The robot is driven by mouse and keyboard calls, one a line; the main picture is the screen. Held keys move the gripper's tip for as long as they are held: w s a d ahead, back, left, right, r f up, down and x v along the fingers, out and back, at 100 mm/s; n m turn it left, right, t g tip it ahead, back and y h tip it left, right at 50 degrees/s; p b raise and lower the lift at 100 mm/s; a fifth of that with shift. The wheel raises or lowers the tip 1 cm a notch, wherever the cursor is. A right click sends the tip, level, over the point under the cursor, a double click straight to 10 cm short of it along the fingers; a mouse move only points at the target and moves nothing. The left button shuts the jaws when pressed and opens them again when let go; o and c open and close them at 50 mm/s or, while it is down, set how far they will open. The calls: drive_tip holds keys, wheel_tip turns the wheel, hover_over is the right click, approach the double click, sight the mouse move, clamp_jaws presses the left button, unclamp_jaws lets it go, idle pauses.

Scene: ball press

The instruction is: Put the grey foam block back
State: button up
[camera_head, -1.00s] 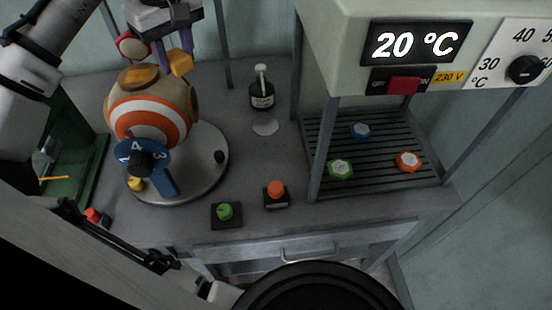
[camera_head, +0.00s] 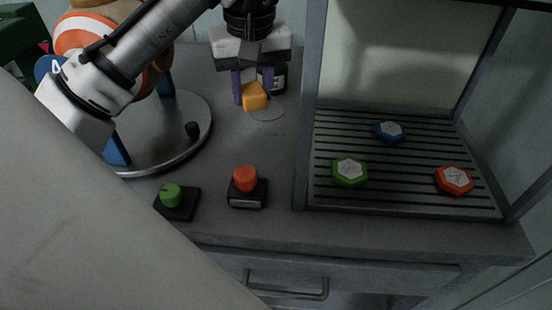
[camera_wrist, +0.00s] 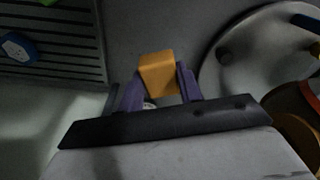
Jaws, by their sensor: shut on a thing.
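My gripper (camera_head: 253,92) has two purple fingers and is shut on an orange-yellow block (camera_head: 255,101). In the wrist view the same block (camera_wrist: 158,74) sits between the fingertips. I cannot make out a grey foam block in either view.
The striped ball (camera_head: 90,33) stands on a round metal plate (camera_head: 188,103) at left. A green knob (camera_head: 172,195) and an orange button (camera_head: 245,179) are at the front. Green, blue and orange hexagonal pieces lie on the slatted rack (camera_head: 400,190) at right.

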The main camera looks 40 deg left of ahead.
sight(259, 149)
drive_tip(key=shift+w+d+f, duration=0.1)
drive_tip(key=shift+d+f, duration=0.15)
drive_tip(key=shift+f, duration=0.45)
wheel_tip(259, 149, down, 9)
drive_tip(key=shift+f+b, duration=0.2)
drive_tip(key=shift+b, duration=0.9)
drive_tip(key=o, duration=0.9)
drive_tip(key=shift+f, duration=0.15)
drive_tip(key=r, duration=0.4)
drive_tip(key=r+p, duration=0.1)
drive_tip(key=r, duration=0.3)
drive_tip(key=s+d+r+p, duration=0.1)
drive_tip(key=r, duration=0.3)
drive_tip(key=shift+d+r, duration=0.1)
drive_tip(key=shift+r, duration=0.05)
